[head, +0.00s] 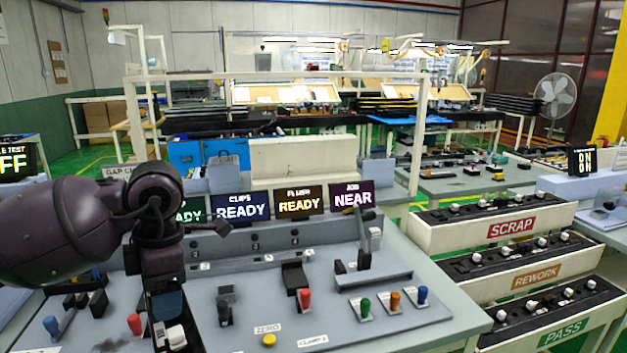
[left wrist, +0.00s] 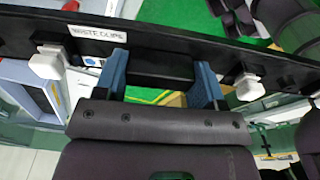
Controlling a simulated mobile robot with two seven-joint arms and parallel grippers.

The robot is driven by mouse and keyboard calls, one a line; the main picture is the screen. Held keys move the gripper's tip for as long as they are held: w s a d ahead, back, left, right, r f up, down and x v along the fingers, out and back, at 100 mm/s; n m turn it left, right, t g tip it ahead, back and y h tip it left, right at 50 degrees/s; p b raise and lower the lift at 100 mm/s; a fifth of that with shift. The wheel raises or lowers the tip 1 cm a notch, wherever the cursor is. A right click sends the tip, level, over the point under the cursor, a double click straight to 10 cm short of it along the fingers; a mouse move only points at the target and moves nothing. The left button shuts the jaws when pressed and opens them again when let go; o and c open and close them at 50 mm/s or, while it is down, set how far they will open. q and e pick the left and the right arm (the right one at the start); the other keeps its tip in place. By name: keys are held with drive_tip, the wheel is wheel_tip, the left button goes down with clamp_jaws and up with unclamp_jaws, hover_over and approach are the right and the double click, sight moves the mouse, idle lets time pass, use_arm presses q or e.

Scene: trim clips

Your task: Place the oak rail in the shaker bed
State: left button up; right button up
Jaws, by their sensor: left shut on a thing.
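My left gripper (left wrist: 160,82) has its two blue fingers closed on a dark rail (left wrist: 165,66) that runs across the left wrist view. White clips (left wrist: 47,62) stick out of the rail on both sides of the fingers. In the head view the left gripper (head: 168,312) hangs over the front left of the grey bench, its fingers partly hidden by my wrist. The rail's ends are out of view. A display partly reading "E TEST" and "FF" (head: 15,163) stands at the far left; I cannot make out the shaker bed for certain. My right gripper is not in view.
The grey bench (head: 400,322) carries coloured knobs, a yellow button (head: 269,340) and an upright toggle clamp (head: 364,240). Displays (head: 241,206) line its back. Racks of dark rails marked SCRAP (head: 511,226), REWORK (head: 535,276) and PASS (head: 563,333) stand at right.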

sight(183, 310)
use_arm(q)
drive_tip(key=m, duration=0.4)
drive_tip(key=shift+w+d+f+t, duration=0.15)
drive_tip(key=shift+w+f+t, duration=0.15)
drive_tip(key=shift+f, duration=0.1)
drive_tip(key=m, duration=0.2)
drive_tip(key=f+m, duration=0.1)
drive_tip(key=m, duration=0.3)
drive_tip(key=shift+w+d+f+t, duration=0.2)
drive_tip(key=shift+w+f+t, duration=0.05)
drive_tip(key=shift+w+t, duration=0.05)
drive_tip(key=m, duration=0.2)
drive_tip(key=f+m, duration=0.1)
drive_tip(key=m, duration=0.1)
drive_tip(key=shift+w+d+f, duration=0.15)
drive_tip(key=shift+f, duration=0.05)
drive_tip(key=f+m, duration=0.1)
drive_tip(key=m, duration=0.3)
drive_tip(key=shift+d+f+t, duration=0.15)
drive_tip(key=shift+f+t, duration=0.25)
drive_tip(key=shift+f+m+h, duration=0.3)
drive_tip(key=shift+f+m, duration=0.05)
drive_tip(key=shift+m, duration=0.45)
wheel_tip(183, 310, down, 8)
drive_tip(key=s+m, duration=0.2)
drive_tip(key=m, duration=0.3)
drive_tip(key=shift+s+d+h, duration=0.25)
drive_tip(key=shift+s+h, duration=0.05)
drive_tip(key=shift+s, duration=0.05)
drive_tip(key=shift+r, duration=0.1)
